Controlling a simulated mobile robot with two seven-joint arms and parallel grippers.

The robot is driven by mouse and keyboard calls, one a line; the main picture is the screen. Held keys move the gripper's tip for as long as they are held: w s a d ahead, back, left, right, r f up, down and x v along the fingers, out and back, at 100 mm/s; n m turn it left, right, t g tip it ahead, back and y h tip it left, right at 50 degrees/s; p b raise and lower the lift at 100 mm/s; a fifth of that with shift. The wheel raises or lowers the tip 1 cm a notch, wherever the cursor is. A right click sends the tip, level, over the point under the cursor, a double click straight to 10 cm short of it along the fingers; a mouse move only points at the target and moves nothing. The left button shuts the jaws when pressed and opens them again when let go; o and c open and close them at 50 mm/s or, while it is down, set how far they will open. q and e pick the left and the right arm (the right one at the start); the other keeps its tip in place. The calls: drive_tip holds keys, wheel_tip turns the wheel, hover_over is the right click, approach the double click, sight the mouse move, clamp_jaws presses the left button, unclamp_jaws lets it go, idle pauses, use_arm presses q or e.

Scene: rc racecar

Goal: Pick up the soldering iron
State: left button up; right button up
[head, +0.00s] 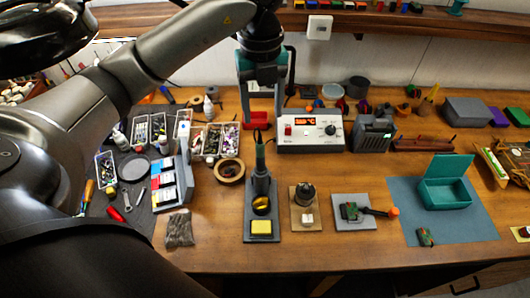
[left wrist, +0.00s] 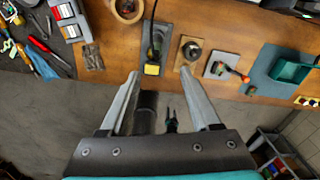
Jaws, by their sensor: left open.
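The soldering iron (head: 260,155) stands upright in its dark stand (head: 262,226), with its green handle upward. The stand has a yellow sponge at its front and also shows in the left wrist view (left wrist: 165,38). My left gripper (head: 263,124) is open and empty, its fingers pointing down in the head view. In that view it appears above and behind the iron's handle; the exact gap is unclear. In the left wrist view its spread fingers (left wrist: 160,74) frame the area just below the stand. My right gripper is not in view.
The white soldering station (head: 310,133) stands behind the stand. A tape roll (head: 229,170) and several parts bins (head: 221,140) are to the left. A tip-cleaner pad (head: 306,217) and grey pad (head: 353,223) lie right. A teal box (head: 445,193) sits on a blue mat (head: 408,205).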

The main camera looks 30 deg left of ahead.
sight(260, 155)
use_arm(q)
drive_tip(key=shift+a+f, duration=0.2)
drive_tip(key=shift+f, duration=0.05)
wheel_tip(260, 155, down, 9)
drive_tip(key=shift+s+f, duration=0.1)
drive_tip(key=shift+a+f+p, duration=0.15)
drive_tip(key=shift+f+p, duration=0.35)
drive_tip(key=shift+f, duration=2.2)
clamp_jaws()
